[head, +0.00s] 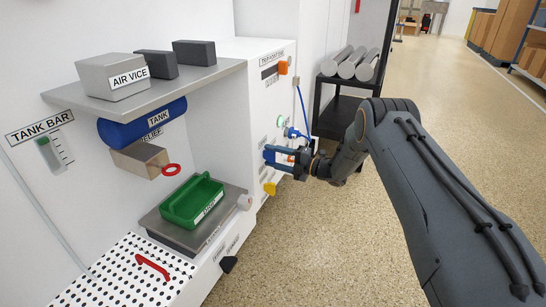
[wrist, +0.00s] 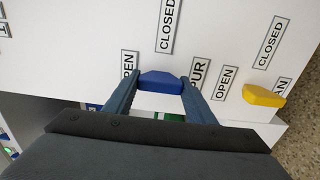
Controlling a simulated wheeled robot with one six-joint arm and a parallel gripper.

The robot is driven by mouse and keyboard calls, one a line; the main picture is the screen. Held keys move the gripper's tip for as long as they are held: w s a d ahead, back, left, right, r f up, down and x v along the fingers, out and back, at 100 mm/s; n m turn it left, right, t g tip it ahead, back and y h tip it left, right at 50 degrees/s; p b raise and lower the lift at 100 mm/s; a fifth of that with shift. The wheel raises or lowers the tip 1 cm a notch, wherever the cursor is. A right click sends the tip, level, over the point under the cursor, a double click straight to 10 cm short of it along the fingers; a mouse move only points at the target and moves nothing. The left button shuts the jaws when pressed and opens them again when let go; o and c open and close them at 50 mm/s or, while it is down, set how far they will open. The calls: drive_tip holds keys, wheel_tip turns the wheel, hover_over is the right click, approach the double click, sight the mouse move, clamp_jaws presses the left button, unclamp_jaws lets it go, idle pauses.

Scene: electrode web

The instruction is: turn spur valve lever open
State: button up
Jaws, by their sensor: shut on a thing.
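The spur valve lever, a blue lever (wrist: 160,82), is on the white panel in the wrist view. The fingers of my gripper (wrist: 160,86) lie on either side of it and are shut on it. A label reading OPEN (wrist: 128,65) is at its left and a label reading CLOSED (wrist: 167,25) is above it. The SPUR label (wrist: 199,74) at its right is partly hidden by my right finger. In the head view my gripper (head: 270,156) is against the front of the white cabinet, and I cannot make out the lever apart from the fingers.
A yellow lever (wrist: 263,96) with its own OPEN and CLOSED labels is close by at right; it also shows below my gripper in the head view (head: 269,188). An orange knob (head: 283,67) is higher on the cabinet. A black rack (head: 340,110) stands behind my arm. Floor at right is clear.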

idle(0.5)
drive_tip(key=o, duration=1)
drive_tip(key=shift+o, duration=0.2)
drive_tip(key=p+v, duration=0.2)
drive_tip(key=v, duration=0.6)
drive_tip(key=shift+p, duration=0.3)
